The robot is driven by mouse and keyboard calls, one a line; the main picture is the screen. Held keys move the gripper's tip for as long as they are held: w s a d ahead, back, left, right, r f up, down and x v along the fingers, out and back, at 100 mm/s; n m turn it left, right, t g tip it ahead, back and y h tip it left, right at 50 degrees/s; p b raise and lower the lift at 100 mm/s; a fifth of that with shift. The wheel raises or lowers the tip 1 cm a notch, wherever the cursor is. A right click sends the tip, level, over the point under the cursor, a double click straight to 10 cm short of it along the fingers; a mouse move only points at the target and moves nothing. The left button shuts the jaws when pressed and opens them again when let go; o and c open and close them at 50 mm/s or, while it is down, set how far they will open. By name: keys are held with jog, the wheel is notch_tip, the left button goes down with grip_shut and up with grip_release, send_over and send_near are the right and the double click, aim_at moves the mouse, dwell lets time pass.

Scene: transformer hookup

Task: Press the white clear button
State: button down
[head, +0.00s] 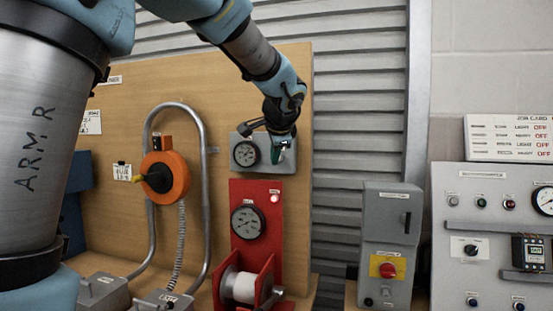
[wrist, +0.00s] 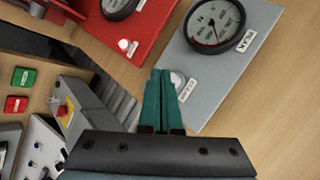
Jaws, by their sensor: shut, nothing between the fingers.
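The white clear button (wrist: 178,80) is a round white cap on a grey gauge panel, beside a small label. In the wrist view it shows just right of my gripper (wrist: 160,72), partly covered by the teal fingers. My fingers are shut together with nothing between them. Their tips are over the panel beside the button; I cannot tell whether they touch it. In the head view my gripper (head: 283,152) is in front of the right part of the grey panel (head: 262,164), and the button cannot be made out clearly there.
The grey panel carries a round gauge (head: 245,154). Below it is a red unit (head: 237,195) with a gauge, a lit lamp (head: 274,199) and a spool. A grey switch box (head: 389,215) with a red knob stands right.

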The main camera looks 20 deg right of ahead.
jog(key=shift+w+d, duration=0.1)
jog(key=shift+w, duration=0.05)
dwell(0.7)
jog(key=shift+w+d, duration=0.15)
jog(key=shift+w, duration=0.05)
jog(key=shift+w+d+p, duration=0.3)
jog(key=shift+p, duration=0.05)
dwell(0.8)
jog(key=shift+s, duration=0.1)
jog(key=shift+s+a+b, duration=0.55)
jog(key=shift+b, duration=0.05)
jog(key=shift+s+a+b, duration=0.75)
jog(key=shift+s+a, duration=0.05)
jog(key=shift+s, duration=0.2)
jog(key=shift+s+a+b, duration=0.7)
jog(key=shift+s+a, duration=0.1)
jog(key=shift+s, duration=0.15)
